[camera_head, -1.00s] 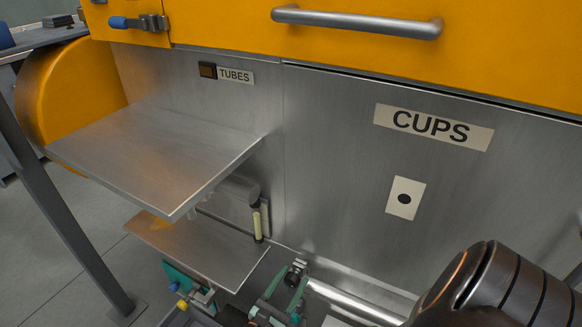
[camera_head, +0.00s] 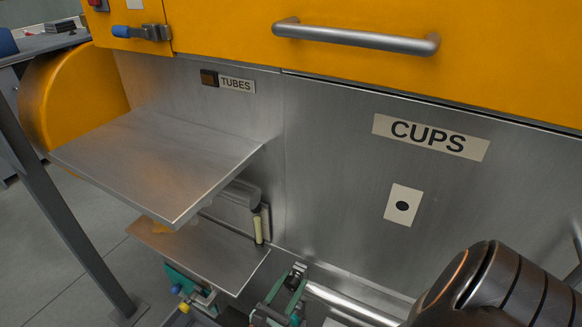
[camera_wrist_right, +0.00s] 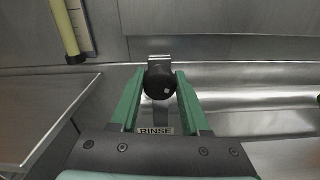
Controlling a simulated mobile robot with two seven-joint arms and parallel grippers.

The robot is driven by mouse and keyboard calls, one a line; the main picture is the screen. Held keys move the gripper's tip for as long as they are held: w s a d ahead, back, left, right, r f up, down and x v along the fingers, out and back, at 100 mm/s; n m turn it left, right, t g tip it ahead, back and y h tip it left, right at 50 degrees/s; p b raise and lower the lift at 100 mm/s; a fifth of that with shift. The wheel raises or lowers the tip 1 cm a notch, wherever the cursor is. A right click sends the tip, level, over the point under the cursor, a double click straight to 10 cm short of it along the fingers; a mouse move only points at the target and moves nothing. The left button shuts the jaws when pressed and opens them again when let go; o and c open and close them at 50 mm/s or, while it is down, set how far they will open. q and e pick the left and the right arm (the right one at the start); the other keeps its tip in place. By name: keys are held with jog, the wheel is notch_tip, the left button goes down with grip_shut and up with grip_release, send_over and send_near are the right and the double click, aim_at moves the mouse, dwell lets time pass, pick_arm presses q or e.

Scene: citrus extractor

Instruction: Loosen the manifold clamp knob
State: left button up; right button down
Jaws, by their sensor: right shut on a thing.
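The manifold clamp knob (camera_wrist_right: 160,83) is dark and round with a small pale square mark, seen in the right wrist view below a metal bracket. My right gripper (camera_wrist_right: 158,88) has its two green fingers on either side of the knob and is shut on it. In the head view the same gripper (camera_head: 284,289) is low in the middle, at the foot of the steel panel, with the knob mostly hidden between its fingers. My left gripper is not in view.
A RINSE label (camera_wrist_right: 156,131) shows between the fingers. A steel pipe (camera_head: 350,300) runs to the right of the gripper. Steel shelves (camera_head: 160,160) jut out at the left. A teal fitting (camera_head: 188,281) with blue and yellow knobs sits left of the gripper.

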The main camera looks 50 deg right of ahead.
jog(key=shift+r+n+p, duration=0.3)
jog(key=shift+n+p, duration=0.5)
jog(key=shift+p, duration=0.1)
jog(key=shift+n+p, duration=0.65)
jog(key=shift+n, duration=0.05)
jog(key=shift+f+n+p, duration=0.1)
jog(key=shift+n+p, duration=0.35)
jog(key=shift+n, duration=0.15)
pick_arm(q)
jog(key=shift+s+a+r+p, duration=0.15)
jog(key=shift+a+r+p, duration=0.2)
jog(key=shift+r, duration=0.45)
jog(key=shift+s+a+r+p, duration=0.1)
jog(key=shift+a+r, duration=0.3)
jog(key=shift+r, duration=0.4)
pick_arm(e)
jog(key=shift+d+f+n, duration=0.1)
jog(key=shift+f+n, duration=0.05)
jog(key=shift+n, duration=0.65)
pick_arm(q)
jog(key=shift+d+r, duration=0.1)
pick_arm(e)
jog(key=shift+c, duration=1.9)
grip_release()
